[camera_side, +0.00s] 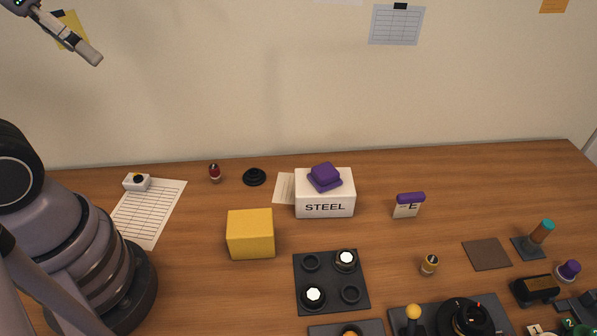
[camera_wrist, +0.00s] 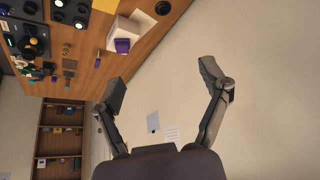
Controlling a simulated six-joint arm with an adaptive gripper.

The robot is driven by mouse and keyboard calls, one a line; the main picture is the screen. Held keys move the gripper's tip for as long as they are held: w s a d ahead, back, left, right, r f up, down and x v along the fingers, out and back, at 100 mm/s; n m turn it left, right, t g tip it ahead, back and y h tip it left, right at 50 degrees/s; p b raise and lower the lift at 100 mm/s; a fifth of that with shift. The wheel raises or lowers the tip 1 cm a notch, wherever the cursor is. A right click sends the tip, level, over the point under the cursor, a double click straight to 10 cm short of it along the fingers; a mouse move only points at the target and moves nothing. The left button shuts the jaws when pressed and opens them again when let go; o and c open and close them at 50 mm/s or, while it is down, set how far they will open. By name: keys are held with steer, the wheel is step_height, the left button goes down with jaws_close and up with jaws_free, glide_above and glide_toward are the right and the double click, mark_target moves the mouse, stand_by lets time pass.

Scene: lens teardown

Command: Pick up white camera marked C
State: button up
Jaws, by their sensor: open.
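No letter C can be read in either view. In the side view, a small white boxy object (camera_side: 137,183) with a dark and yellow part on top sits at the far left of the table, by a lined sheet; I cannot tell if it is the camera marked C. My gripper (camera_wrist: 162,83) is open and empty, fingers wide apart, facing the wall. In the side view, part of it shows high at the upper left, far above the table.
A white STEEL box (camera_side: 324,196) bears a purple piece (camera_side: 324,177). A yellow cube (camera_side: 251,233) stands left of a dark tray (camera_side: 332,281) with round parts. A red-topped piece (camera_side: 215,173) and black disc (camera_side: 254,177) lie behind. More equipment crowds the front right.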

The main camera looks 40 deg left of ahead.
steer(key=w+a+f+m+g+y, duration=0.3)
steer(key=w+f+g, duration=0.4)
steer(key=w+f, duration=0.15)
steer(key=m+g+y, duration=0.6)
steer(key=m+y, duration=0.2)
glide_toward(146, 180)
steer(key=x, duration=0.4)
steer(key=shift+s+a+f, duration=0.1)
steer(key=shift+s+f, duration=0.2)
steer(key=shift+s, duration=0.1)
steer(key=shift+w+a+x, duration=0.1)
steer(key=shift+x, duration=1.45)
steer(key=shift+w+a+x, duration=0.15)
steer(key=shift+x, duration=1.4)
steer(key=shift+r, duration=0.15)
